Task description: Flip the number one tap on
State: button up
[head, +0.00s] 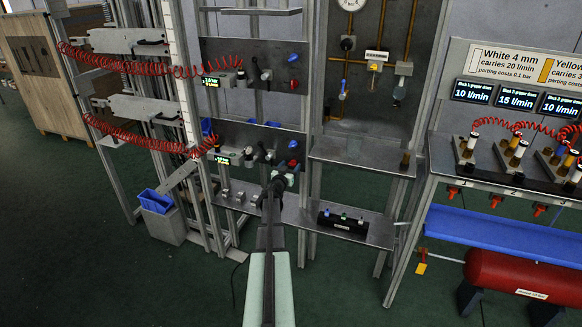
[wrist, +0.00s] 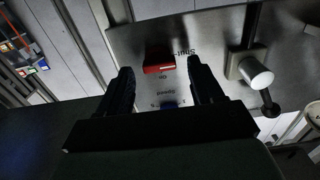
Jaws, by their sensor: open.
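Several red tap handles hang under the front edge of the right bench in the head view. The leftmost red tap (head: 453,192) is nearest the bench's left leg; I cannot read a tap number on it. My gripper (head: 281,178) is far to the left of these taps, in front of the lower middle panel. In the wrist view my gripper (wrist: 160,85) is open, its two dark fingers apart and nothing held.
A white round knob (wrist: 258,76) on a bracket is right of the fingers. The right bench carries fittings with red coiled hoses and flow displays (head: 472,92). A blue tray (head: 490,228) and red tank (head: 525,272) lie below. A low shelf (head: 375,232) holds a black block.

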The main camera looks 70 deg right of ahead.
jog(key=shift+d, duration=0.8)
jog(key=c, duration=1.1)
